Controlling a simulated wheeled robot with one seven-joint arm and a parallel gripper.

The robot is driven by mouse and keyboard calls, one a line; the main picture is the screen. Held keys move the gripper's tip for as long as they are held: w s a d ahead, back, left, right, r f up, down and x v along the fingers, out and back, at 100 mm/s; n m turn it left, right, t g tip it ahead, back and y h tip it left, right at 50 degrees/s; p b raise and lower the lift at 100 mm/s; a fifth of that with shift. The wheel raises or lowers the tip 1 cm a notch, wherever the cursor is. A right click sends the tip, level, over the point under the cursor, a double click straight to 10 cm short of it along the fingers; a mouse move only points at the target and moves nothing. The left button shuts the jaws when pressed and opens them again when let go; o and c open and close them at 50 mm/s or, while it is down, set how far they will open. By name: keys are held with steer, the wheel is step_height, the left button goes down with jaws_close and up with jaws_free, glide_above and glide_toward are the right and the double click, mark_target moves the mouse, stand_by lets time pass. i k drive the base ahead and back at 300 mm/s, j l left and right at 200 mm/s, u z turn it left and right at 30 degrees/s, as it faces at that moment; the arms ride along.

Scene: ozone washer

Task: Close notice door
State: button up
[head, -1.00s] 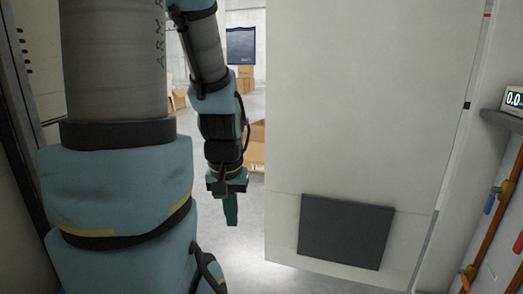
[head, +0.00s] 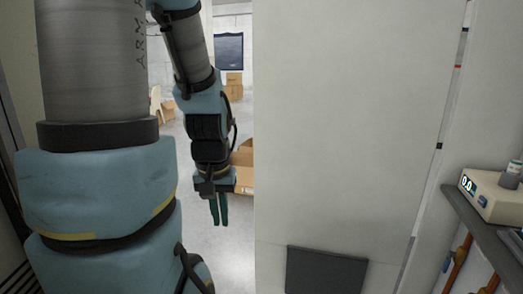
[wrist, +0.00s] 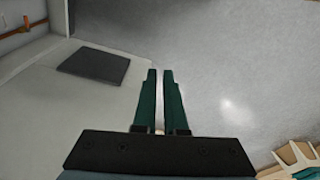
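The door is a large pale panel (head: 355,120) that fills the middle and right of the head view, with a dark grey rectangular plate (head: 325,271) low on its face. It stands swung out, with the room visible past its left edge. In the wrist view its pale face (wrist: 40,110) and dark plate (wrist: 94,66) lie left of the fingers. My gripper (head: 219,222) points down just left of the door's free edge, apart from it in the picture. Its two green fingers (wrist: 160,72) have a narrow gap between them and hold nothing.
A shelf at the right carries a beige device with a lit display (head: 489,193). Orange pipes (head: 458,262) run below it. Cardboard boxes (head: 243,170) stand on the floor behind my arm. Bare grey floor (wrist: 225,75) lies ahead and right of the fingers.

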mark_target(350, 97)
steer(key=i+j+u, duration=0.45)
steer(key=i+j, duration=0.4)
steer(key=i, duration=0.25)
steer(key=i+j, duration=0.1)
steer(key=i, duration=0.25)
steer(key=i+j, duration=0.15)
steer(key=i, duration=0.25)
steer(key=i+l+z, duration=0.15)
steer(key=i+z, duration=0.25)
steer(key=i, duration=0.25)
steer(key=i+z, duration=0.4)
steer(key=i, duration=0.2)
steer(key=i+j+z, duration=0.4)
steer(key=i, duration=0.2)
steer(key=i+l+z, duration=0.25)
steer(key=i+z, duration=0.55)
steer(key=i, duration=0.25)
steer(key=i+z, duration=0.4)
steer(key=i+j, duration=0.05)
steer(key=i, duration=0.05)
